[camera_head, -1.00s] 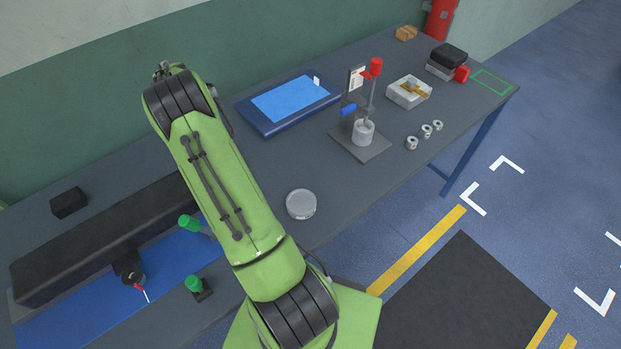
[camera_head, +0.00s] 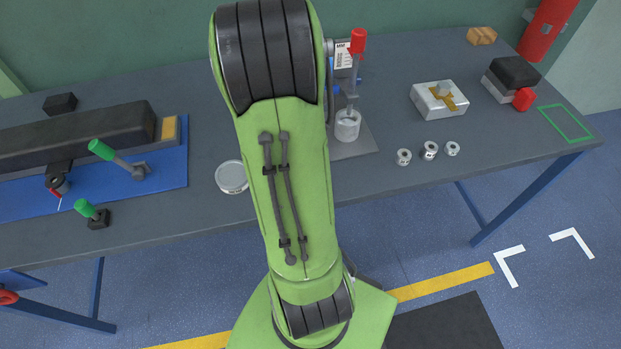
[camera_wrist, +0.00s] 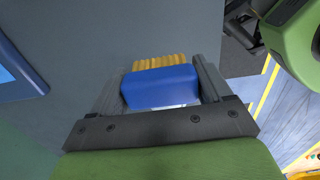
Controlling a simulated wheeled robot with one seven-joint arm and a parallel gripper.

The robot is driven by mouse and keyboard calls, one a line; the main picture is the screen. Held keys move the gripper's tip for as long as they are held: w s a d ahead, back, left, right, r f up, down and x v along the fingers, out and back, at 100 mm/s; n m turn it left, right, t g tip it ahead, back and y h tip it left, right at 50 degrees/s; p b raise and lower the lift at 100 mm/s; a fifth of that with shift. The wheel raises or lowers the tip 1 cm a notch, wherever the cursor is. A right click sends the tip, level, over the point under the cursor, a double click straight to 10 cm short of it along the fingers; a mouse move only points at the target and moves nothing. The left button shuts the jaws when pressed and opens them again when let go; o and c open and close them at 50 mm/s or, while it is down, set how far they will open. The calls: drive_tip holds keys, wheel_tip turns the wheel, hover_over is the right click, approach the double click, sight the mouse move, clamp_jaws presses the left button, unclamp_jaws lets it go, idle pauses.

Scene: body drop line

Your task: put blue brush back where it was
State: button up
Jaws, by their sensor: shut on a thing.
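The blue brush (camera_wrist: 160,86) shows in the wrist view, with a blue body and tan bristles pointing to the top of the picture. My gripper (camera_wrist: 160,74) is shut on its blue body, one finger at each end. The grey bench top (camera_wrist: 120,30) lies beyond the bristles; I cannot tell how high the brush is above it. In the head view my green arm hides the gripper and the brush.
A stand with a red top (camera_head: 358,42) and metal cup (camera_head: 347,125) is right of my arm. A round grey tin (camera_head: 232,177) lies left. Green-handled clamps (camera_head: 102,150) and a white box (camera_head: 439,99) are on the bench. A green outlined rectangle (camera_head: 566,123) is bare.

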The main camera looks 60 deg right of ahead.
wheel_tip(320, 180, down, 10)
drive_tip(key=shift+s+b, duration=0.1)
drive_tip(key=shift+b, duration=0.95)
drive_tip(key=shift+a, duration=0.1)
drive_tip(key=shift+f, duration=0.2)
drive_tip(key=o, duration=1.6)
